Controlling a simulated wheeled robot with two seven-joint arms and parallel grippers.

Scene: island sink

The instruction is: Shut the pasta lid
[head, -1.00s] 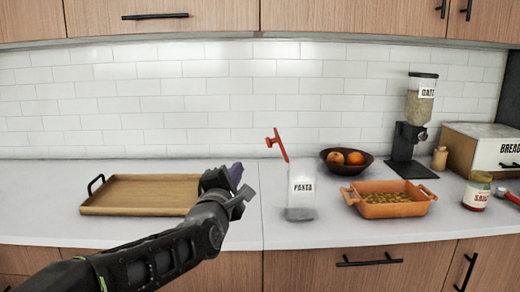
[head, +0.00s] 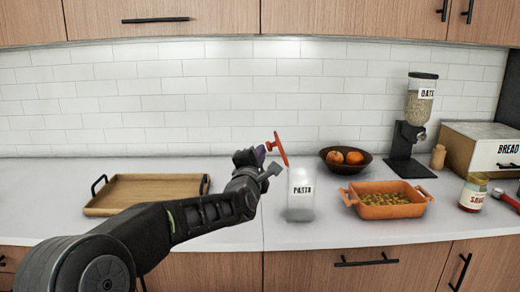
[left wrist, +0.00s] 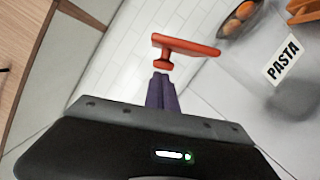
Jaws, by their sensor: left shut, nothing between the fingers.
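The pasta container (head: 301,205) is a clear box with a PASTA label, standing on the counter. Its red lid (head: 280,150) stands open, tilted up at the container's left edge. My left gripper (head: 268,159) is shut and empty, just left of the lid and close to it. In the left wrist view, the purple fingertips (left wrist: 161,92) point at the red lid (left wrist: 187,45), just below its knob; I cannot tell whether they touch. The container's PASTA label (left wrist: 282,60) shows at the right there. My right gripper is not in view.
A wooden tray (head: 97,210) lies at left, partly behind my arm. Right of the container are an orange baking dish (head: 388,211), a dark fruit bowl (head: 345,167), an oats dispenser (head: 403,150), a sauce jar (head: 473,193) and a bread box (head: 465,148).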

